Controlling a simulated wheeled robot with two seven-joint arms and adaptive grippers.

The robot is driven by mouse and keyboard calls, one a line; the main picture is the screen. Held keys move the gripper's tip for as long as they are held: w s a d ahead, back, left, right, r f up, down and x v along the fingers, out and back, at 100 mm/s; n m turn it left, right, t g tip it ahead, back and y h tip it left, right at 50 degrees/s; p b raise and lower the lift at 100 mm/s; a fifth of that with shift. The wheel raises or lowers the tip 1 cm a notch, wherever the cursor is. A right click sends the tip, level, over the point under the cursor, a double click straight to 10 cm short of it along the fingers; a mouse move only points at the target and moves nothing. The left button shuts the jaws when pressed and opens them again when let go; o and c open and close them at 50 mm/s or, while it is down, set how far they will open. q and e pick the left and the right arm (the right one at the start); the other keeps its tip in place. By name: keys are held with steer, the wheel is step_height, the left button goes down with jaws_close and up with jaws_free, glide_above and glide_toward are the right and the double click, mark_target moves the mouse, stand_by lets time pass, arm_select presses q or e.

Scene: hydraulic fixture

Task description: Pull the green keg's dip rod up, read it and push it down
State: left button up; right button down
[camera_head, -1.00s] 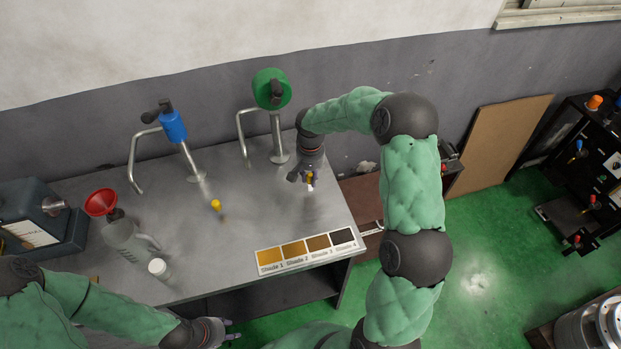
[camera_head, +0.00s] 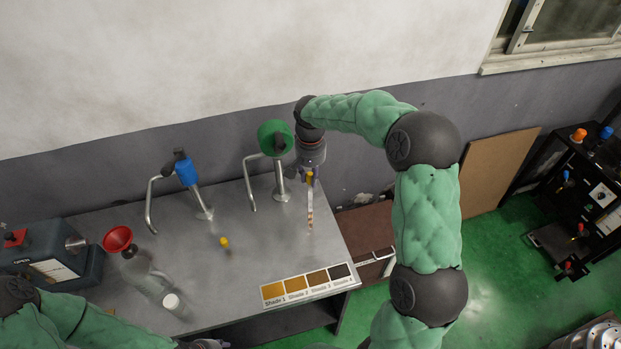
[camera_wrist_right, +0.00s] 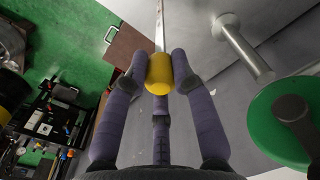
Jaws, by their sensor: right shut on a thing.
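The green keg fitting (camera_head: 275,137) is a post with a green round head and a spout, standing at the back of the metal bench. My right gripper (camera_head: 308,176) is shut on the yellow knob (camera_wrist_right: 159,74) of the dip rod (camera_head: 310,207), just right of the green fitting. The rod is drawn up and hangs roughly upright, with reddish and pale bands along it. Its lower end meets the bench top. In the right wrist view the fingers close around the knob. My left gripper (camera_head: 211,344) is mostly cut off at the bottom edge.
A shade card (camera_head: 306,284) with labelled colour patches lies at the bench's front right. A blue-headed fitting (camera_head: 186,172), another yellow knob (camera_head: 224,242), a red funnel (camera_head: 117,239) and a white cup (camera_head: 171,302) stand to the left.

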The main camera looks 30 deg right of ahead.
steer(key=shift+s+a+f, duration=0.15)
steer(key=shift+s+a, duration=0.05)
steer(key=c, duration=1.2)
jaws_free()
steer(key=shift+o, duration=0.9)
steer(key=shift+s, duration=0.1)
steer(key=shift+r, duration=0.2)
